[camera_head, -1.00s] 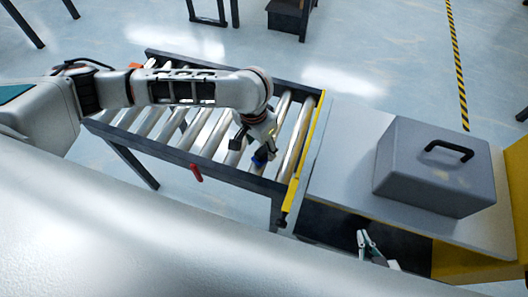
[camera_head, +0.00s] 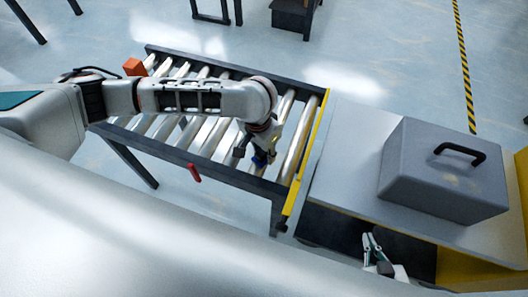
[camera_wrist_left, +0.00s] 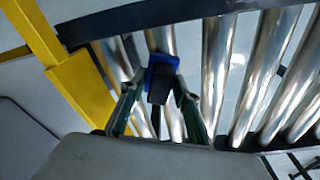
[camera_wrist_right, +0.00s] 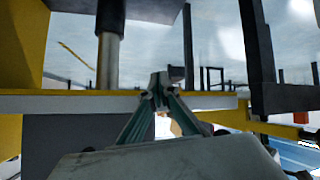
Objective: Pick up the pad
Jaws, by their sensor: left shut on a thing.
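The pad (camera_wrist_left: 162,64), a small blue piece with a dark block on it, is between the fingertips of my left gripper (camera_wrist_left: 159,88) in the left wrist view. My left gripper is shut on it, over the rollers near the yellow end of the conveyor. In the head view the pad shows as a blue spot (camera_head: 260,158) under my left gripper (camera_head: 256,148), mostly hidden. I cannot tell whether the pad touches the rollers. My right gripper (camera_head: 373,243) is low beside the table; in the right wrist view its fingertips (camera_wrist_right: 160,92) meet, with nothing seen between them.
The roller conveyor (camera_head: 232,172) has dark side rails, a red handle (camera_head: 194,172) and a yellow end bar (camera_head: 305,160). An orange box (camera_head: 134,67) is at its far left. A grey case (camera_head: 440,185) with a black handle stands on the grey table (camera_head: 345,150) to the right.

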